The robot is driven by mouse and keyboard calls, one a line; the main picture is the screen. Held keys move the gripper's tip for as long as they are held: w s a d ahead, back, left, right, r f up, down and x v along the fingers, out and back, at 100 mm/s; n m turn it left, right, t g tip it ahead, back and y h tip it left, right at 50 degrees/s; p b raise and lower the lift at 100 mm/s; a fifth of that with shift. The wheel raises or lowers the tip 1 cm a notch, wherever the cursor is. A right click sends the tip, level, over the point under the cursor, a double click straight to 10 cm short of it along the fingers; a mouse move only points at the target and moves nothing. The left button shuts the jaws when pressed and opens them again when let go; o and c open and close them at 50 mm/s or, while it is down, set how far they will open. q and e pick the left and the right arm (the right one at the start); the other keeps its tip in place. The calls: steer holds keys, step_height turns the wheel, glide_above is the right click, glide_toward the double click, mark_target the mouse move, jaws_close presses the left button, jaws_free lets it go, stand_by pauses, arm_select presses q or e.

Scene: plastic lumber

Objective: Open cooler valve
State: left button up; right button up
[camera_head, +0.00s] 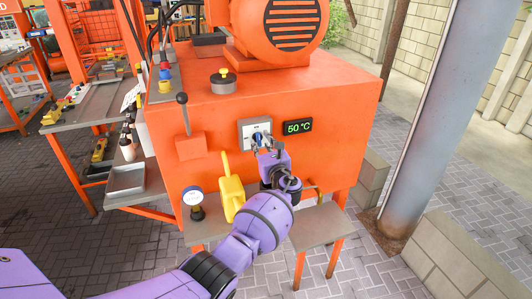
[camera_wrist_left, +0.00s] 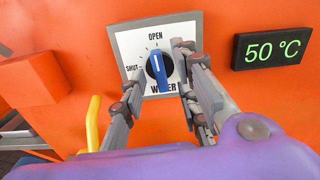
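The cooler valve is a round dark knob with a blue handle (camera_wrist_left: 158,72) on a white plate (camera_wrist_left: 128,42) marked OPEN at the top, SHUT at the left and WATER below. The handle stands close to upright, its white mark at the upper end toward OPEN. In the head view the plate (camera_head: 243,131) sits on the front of the orange machine (camera_head: 340,110). My left gripper (camera_wrist_left: 158,62) is open, one finger on each side of the knob, close to the plate. I cannot tell whether a finger touches the knob. My right gripper is not in view.
A display (camera_head: 298,127) reading 50 °C is right of the valve. A grey shelf (camera_head: 318,225) juts out below. A metal post (camera_head: 430,120) stands at right.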

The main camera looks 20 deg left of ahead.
arm_select(q)
steer(key=v, duration=1.1)
steer(key=shift+s, duration=0.2)
steer(key=shift+d, duration=0.15)
